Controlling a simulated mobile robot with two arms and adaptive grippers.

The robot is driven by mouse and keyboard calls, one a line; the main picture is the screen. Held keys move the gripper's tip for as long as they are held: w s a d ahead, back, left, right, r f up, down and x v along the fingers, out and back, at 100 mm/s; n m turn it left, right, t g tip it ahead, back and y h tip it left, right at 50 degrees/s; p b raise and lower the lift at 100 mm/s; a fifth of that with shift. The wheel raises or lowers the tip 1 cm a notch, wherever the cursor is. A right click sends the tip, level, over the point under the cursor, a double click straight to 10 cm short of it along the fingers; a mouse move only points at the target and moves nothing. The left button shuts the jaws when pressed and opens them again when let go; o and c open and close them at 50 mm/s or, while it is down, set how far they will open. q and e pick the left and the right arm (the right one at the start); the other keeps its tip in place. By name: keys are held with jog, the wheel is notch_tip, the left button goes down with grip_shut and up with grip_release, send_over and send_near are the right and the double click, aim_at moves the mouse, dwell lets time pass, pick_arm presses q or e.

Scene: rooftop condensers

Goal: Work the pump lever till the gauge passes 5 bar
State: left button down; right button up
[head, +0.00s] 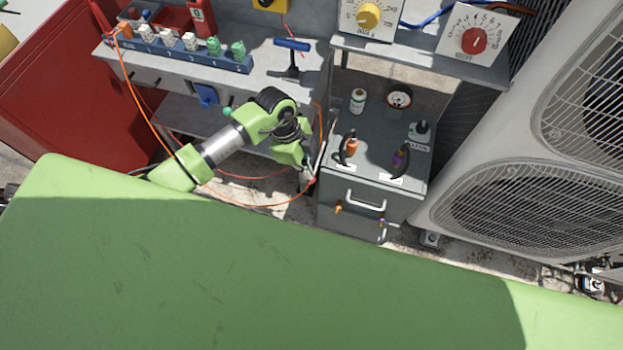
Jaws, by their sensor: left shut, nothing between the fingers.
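A lever with a blue handle (292,45) on a black post stands on the grey bench; I take it for the pump lever. A small round gauge (399,97) with a white face stands at the back of the grey cabinet top; its reading is too small to tell. My left arm reaches in from the left, and my left gripper (311,179) points down beside the cabinet's left edge, shut and empty. It is well in front of the blue handle and apart from it. My right gripper is out of view.
The grey cabinet (350,208) carries a white bottle (358,100) and orange and purple connectors. Yellow and red dials (474,40) stand on a shelf above. A blue rack (178,48) sits on the bench. Orange cables hang around my left arm. Condensers (520,203) stand at right.

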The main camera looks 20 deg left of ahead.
pick_arm(q)
jog(key=shift+a+b+x, duration=0.2)
jog(key=shift+b+x, duration=0.25)
jog(key=shift+x, duration=0.3)
jog(key=shift+a+b+x, duration=0.15)
jog(key=shift+b+x, duration=0.25)
jog(key=shift+x, duration=0.3)
jog(key=shift+a+b+x, duration=0.2)
jog(key=shift+b+x, duration=0.25)
jog(key=shift+x, duration=0.3)
jog(key=a+p, duration=0.1)
jog(key=a+r+p, duration=0.1)
jog(key=a, duration=0.1)
